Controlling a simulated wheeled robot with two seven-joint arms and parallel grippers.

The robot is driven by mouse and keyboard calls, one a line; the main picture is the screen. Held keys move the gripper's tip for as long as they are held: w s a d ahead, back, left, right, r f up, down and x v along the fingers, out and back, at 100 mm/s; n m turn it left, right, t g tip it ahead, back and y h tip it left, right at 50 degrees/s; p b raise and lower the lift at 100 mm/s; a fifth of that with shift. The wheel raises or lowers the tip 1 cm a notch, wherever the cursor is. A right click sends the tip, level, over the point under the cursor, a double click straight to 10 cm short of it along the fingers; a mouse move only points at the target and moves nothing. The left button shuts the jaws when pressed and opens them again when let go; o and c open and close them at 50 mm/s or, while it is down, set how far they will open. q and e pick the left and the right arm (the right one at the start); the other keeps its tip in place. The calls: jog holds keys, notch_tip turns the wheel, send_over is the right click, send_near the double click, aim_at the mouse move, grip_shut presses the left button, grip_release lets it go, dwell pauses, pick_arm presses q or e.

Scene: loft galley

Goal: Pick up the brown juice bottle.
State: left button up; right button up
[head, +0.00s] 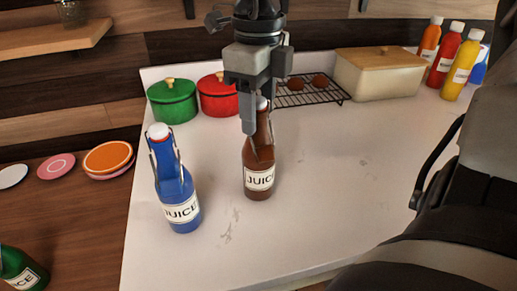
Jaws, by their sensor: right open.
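The brown juice bottle (259,178) stands upright on the white counter in the middle of the head view, with its label facing me. My right gripper (254,128) points down from above at the bottle's neck. Its jaws are open, and one finger shows in front of the neck, covering part of it. The white cap shows just beside this finger. I cannot tell whether either finger touches the bottle. My left gripper is not in view.
A blue juice bottle (176,190) stands to the left. Green (172,102) and red (217,97) pots, a wire rack (318,97), a bread box (379,75) and several sauce bottles (461,66) line the back.

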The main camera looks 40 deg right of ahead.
jog(key=shift+f, duration=0.5)
grip_shut()
jog(key=shift+r, duration=0.15)
